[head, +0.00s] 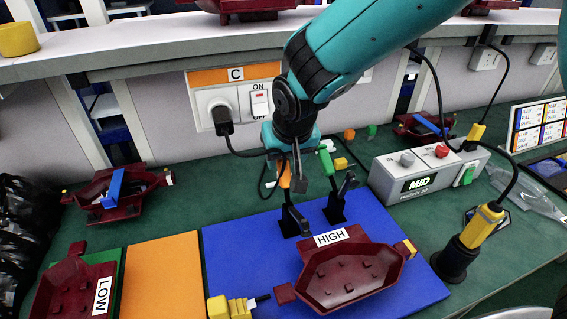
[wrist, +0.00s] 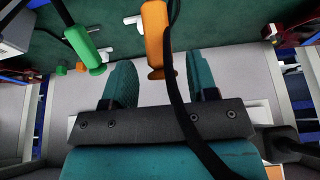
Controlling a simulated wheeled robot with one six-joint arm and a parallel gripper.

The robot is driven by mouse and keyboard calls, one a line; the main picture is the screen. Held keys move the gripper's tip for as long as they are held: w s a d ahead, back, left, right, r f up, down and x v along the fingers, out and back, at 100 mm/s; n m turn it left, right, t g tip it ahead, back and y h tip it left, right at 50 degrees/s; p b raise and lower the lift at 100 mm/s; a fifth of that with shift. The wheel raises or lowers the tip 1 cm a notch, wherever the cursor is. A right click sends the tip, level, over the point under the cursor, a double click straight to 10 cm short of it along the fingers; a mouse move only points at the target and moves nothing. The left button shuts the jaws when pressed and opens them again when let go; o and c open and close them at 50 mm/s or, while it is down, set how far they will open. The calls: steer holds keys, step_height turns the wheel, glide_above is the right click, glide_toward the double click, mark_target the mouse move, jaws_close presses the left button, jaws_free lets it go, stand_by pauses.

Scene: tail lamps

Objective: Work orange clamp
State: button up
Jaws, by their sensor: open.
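The orange clamp handle (head: 285,176) stands up from a black clamp base (head: 293,222) at the back edge of the blue board. It also shows in the wrist view (wrist: 154,30), its near end close to the gap between my fingers. My gripper (wrist: 160,78) is open, with one teal finger on each side of that gap. In the head view my gripper (head: 290,143) is above and behind the handle. I cannot tell whether it touches. A green-handled clamp (head: 327,162) stands just right of the orange one; its handle shows in the wrist view (wrist: 85,47).
A black cable (wrist: 182,110) crosses the wrist view beside the orange handle. The HIGH lamp housing (head: 350,272) lies on the blue board (head: 235,250). A grey MID control box (head: 425,178) stands right. The orange panel (head: 160,275) is bare.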

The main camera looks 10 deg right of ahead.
mark_target(283, 164)
steer(key=shift+x, duration=1.9)
jaws_close()
